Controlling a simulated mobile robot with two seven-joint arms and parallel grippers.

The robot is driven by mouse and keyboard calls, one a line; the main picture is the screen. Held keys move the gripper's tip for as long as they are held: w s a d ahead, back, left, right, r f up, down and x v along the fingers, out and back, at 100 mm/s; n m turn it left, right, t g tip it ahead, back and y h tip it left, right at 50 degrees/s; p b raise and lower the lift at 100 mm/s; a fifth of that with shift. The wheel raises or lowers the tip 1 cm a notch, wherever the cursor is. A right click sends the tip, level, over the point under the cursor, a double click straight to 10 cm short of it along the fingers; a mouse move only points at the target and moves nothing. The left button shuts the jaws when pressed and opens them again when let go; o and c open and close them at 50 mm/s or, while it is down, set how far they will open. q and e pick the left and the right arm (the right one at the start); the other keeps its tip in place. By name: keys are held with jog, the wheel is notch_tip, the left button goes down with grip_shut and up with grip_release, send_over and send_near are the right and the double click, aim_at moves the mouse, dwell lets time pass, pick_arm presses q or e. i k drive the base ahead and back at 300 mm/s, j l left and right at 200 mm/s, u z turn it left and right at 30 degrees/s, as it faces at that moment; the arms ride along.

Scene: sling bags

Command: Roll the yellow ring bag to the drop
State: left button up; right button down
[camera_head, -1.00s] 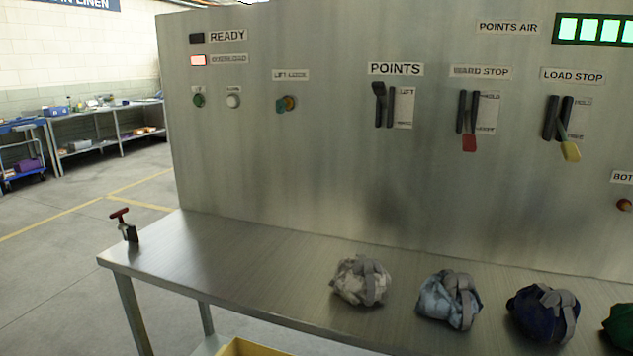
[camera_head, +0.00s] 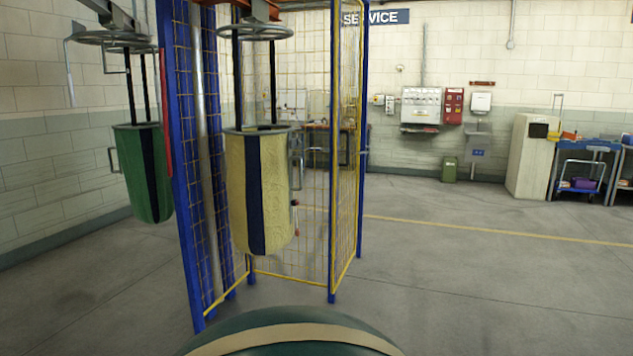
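The yellow ring bag (camera_head: 259,190) hangs upright at left of centre in the head view. It is pale yellow with a dark blue vertical stripe. Dark straps run from its rim up to a grey metal ring (camera_head: 255,32). It hangs clear of the floor, beside blue posts and yellow mesh. I cannot pick out the drop for certain. Neither of my grippers is in view.
A green bag (camera_head: 140,172) with a dark stripe hangs further left. A mesh guard (camera_head: 346,150) with blue posts stands by the yellow bag. A rounded green shape with a tan band (camera_head: 290,338) fills the near bottom edge. Floor (camera_head: 450,275) at right is open.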

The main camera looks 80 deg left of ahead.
aim_at(258, 177)
jog(key=u, duration=2.8)
jog(key=i, duration=0.8)
jog(key=i+l+u, duration=0.15)
jog(key=i, duration=0.7)
jog(key=i+l, duration=0.1)
jog(key=i, duration=0.7)
jog(key=j+u, duration=0.05)
